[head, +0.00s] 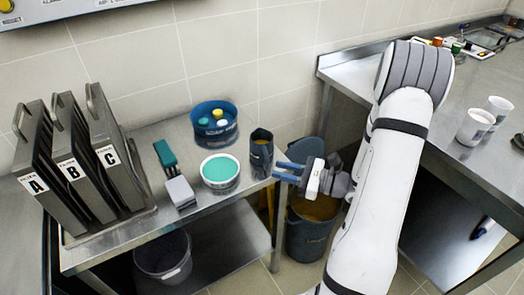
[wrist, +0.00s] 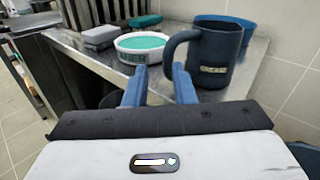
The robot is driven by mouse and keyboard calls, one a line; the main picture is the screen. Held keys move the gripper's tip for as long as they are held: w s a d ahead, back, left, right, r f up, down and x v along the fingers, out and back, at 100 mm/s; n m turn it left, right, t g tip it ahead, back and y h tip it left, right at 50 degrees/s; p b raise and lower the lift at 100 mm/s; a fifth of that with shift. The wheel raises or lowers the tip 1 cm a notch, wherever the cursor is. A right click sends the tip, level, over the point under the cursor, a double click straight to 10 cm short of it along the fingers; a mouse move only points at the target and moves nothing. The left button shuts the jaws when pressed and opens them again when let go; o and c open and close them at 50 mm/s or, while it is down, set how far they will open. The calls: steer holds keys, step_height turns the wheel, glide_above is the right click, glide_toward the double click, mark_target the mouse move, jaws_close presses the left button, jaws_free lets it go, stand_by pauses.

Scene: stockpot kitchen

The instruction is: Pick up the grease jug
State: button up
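The grease jug (head: 261,156) is a dark slate-coloured jug standing upright at the right end of the steel side table. In the wrist view the jug (wrist: 218,62) shows its handle (wrist: 171,50) turned toward the left and a small pale label low on its side. My gripper (head: 280,172) is just right of the jug in the head view, its two blue fingers apart and nothing held. In the wrist view the right fingertip of my gripper (wrist: 160,74) lies just below and in front of the handle. I cannot tell whether it touches.
A white bowl with green contents (head: 220,174) stands left of the jug, with a blue tub (head: 214,123) behind. A blue bucket (head: 306,238) stands below my gripper. Cups (head: 474,127) are on the right counter.

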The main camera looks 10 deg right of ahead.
steer(key=shift+m+t, duration=0.4)
steer(key=shift+t, duration=0.1)
steer(key=shift+w+d+f+p+x, duration=0.15)
steer(key=shift+f+p+x, duration=0.1)
steer(key=shift+x, duration=0.95)
steer(key=shift+w+d+f+p+x, duration=0.1)
steer(key=shift+w+f+p+x, duration=0.1)
steer(key=shift+x, duration=1.05)
steer(key=shift+w+d+f+p+x, duration=0.15)
steer(key=shift+p+x, duration=0.1)
steer(key=shift+x, duration=0.95)
steer(key=shift+s+a, duration=0.1)
steer(key=shift+c, duration=0.4)
jaws_close()
